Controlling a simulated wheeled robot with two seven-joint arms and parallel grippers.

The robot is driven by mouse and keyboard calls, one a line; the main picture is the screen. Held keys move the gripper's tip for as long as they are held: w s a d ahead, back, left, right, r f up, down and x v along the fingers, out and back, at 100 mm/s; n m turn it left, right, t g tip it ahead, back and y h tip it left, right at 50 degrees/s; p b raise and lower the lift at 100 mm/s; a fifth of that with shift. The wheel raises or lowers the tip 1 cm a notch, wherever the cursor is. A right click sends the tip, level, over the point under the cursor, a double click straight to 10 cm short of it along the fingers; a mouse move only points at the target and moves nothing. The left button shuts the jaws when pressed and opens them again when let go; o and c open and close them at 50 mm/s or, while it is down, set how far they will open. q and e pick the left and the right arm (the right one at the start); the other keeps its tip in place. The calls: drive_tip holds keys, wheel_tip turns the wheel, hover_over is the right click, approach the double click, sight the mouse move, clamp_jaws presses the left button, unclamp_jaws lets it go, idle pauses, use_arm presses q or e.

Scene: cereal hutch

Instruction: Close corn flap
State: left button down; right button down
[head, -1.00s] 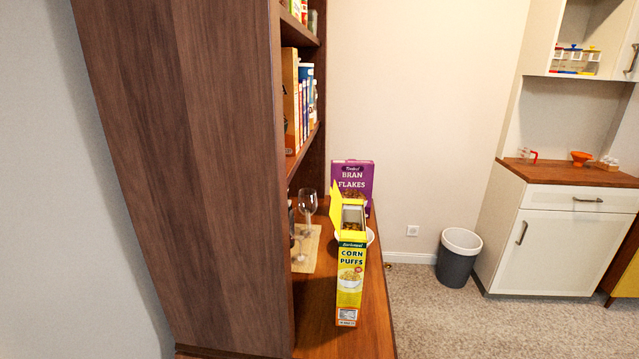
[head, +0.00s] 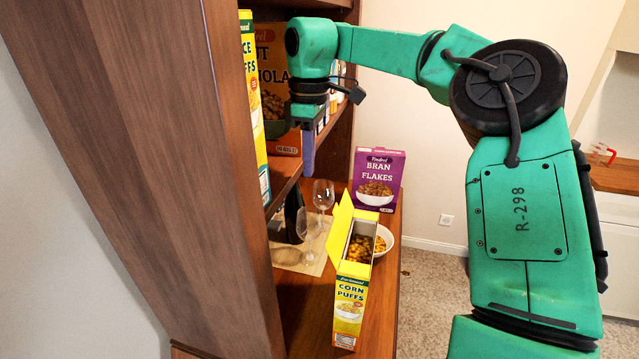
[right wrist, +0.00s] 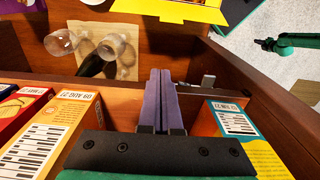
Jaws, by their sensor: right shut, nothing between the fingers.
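The yellow-and-green Corn Puffs box (head: 349,302) stands upright on the wooden counter, its top open and cereal showing inside. A yellow flap (head: 340,226) stands raised along its left side. In the right wrist view, the yellow box top (right wrist: 172,9) is cut off by the upper edge. My right gripper (head: 308,158) points down by the shelves, above and left of the box and apart from the flap. Its purple fingers (right wrist: 161,90) are together and empty in the right wrist view. My left gripper cannot be made out in either view.
Two glasses (head: 322,195) stand on a mat left of the box. A cereal bowl (head: 385,239) is beside it at right, and a purple Bran Flakes box (head: 376,180) stands behind. The hutch side (head: 150,150) and shelved cereal boxes (head: 255,110) crowd my right gripper.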

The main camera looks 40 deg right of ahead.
sight(340, 222)
drive_tip(key=s+d+f+p, duration=0.1)
drive_tip(key=s+f+p, duration=0.3)
drive_tip(key=f, duration=0.4)
drive_tip(key=shift+s+d+h, duration=0.15)
drive_tip(key=shift+d+h, duration=0.05)
drive_tip(key=shift+h, duration=0.1)
drive_tip(key=shift+d, duration=0.1)
